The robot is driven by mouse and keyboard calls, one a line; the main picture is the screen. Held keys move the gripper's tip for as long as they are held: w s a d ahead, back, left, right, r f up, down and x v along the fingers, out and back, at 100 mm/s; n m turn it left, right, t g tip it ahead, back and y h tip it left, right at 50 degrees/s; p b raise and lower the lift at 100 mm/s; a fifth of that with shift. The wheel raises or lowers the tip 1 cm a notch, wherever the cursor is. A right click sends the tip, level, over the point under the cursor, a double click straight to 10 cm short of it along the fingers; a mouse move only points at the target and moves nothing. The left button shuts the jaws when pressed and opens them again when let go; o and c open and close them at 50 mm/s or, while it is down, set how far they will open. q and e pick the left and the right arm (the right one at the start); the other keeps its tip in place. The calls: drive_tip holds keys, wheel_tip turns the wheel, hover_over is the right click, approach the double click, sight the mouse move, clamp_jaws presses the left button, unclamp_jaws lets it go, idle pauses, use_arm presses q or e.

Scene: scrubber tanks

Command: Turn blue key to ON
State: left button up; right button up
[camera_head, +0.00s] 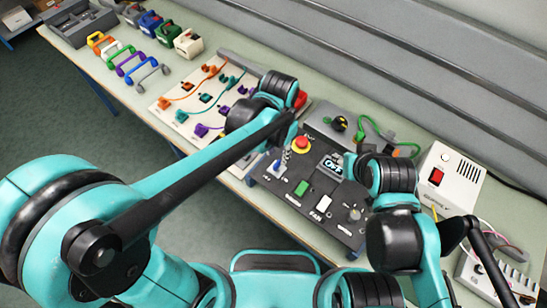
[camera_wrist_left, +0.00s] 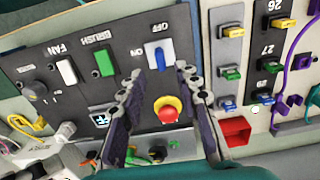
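The blue key (camera_wrist_left: 158,57) sits on a pale plate on the black control panel, beside OFF and ON labels that appear upside down in the left wrist view. It also shows at the panel's near left in the head view (camera_head: 277,168). I cannot tell clearly which label it points to. My left gripper (camera_wrist_left: 162,76) is open, its two dark fingers spread on either side of the key's near end, with nothing visibly gripped. In the head view the left gripper (camera_head: 284,156) is just above the key, partly hidden by the arm. My right gripper is not visible.
The panel also has a red mushroom button (camera_head: 301,144), a display (camera_head: 333,166), a green switch (camera_head: 301,187), a white switch (camera_head: 323,203) and a knob (camera_head: 355,214). A plug board (camera_head: 167,112) lies left; a white power box (camera_head: 447,178) stands right. My right arm overhangs the panel's right side.

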sight(277, 163)
use_arm(q)
wheel_tip(277, 163, down, 6)
drive_tip(key=shift+r+b, duration=0.1)
drive_tip(key=shift+b, duration=0.7)
clamp_jaws()
